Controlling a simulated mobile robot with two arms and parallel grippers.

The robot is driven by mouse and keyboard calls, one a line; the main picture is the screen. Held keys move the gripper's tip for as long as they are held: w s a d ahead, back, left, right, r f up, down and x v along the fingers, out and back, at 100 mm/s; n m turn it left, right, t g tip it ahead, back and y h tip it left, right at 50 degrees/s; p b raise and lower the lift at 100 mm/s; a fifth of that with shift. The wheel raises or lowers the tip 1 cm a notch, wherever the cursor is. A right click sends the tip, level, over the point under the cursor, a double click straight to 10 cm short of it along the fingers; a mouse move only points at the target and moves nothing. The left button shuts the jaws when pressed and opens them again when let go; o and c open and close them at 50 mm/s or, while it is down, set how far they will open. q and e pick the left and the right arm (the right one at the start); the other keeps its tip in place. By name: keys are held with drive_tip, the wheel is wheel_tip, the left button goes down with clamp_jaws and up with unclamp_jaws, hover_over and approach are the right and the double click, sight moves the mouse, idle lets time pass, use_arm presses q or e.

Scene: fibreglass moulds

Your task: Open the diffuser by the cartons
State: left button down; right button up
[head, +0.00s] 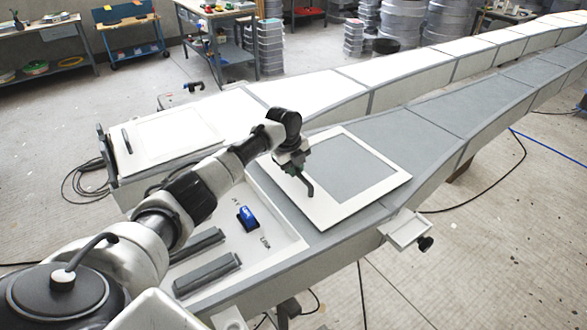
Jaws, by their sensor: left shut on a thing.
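A flat white framed panel (384,180) with a grey middle lies on the long grey mould table; it appears to be the diffuser. It lies right of an open white recess (283,232), leaving most of the recess uncovered. A dark handle (309,190) stands on its left edge. My left gripper (300,176) is shut on this handle, its jaws pointing down. The jaws partly hide the handle's upper end. A second white panel (170,142) with a dark handle lies flat at the left end of the neighbouring white mould. My right gripper is out of view. I cannot make out any cartons.
Two grey bars (207,274), a blue object (248,217) and small pieces lie in the recess. A small white tray (407,229) juts from the table's front edge. Cables lie on the floor. Workbenches (212,45) and stacked grey rolls (402,20) stand behind.

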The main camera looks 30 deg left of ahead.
use_arm(q)
drive_tip(key=shift+a, duration=0.1)
drive_tip(key=c, duration=1.1)
unclamp_jaws()
wheel_tip(320, 180, up, 11)
drive_tip(key=s+b, duration=0.2)
drive_tip(key=shift+a+f, duration=0.15)
drive_tip(key=shift+a, duration=0.2)
drive_tip(key=shift+f, duration=0.1)
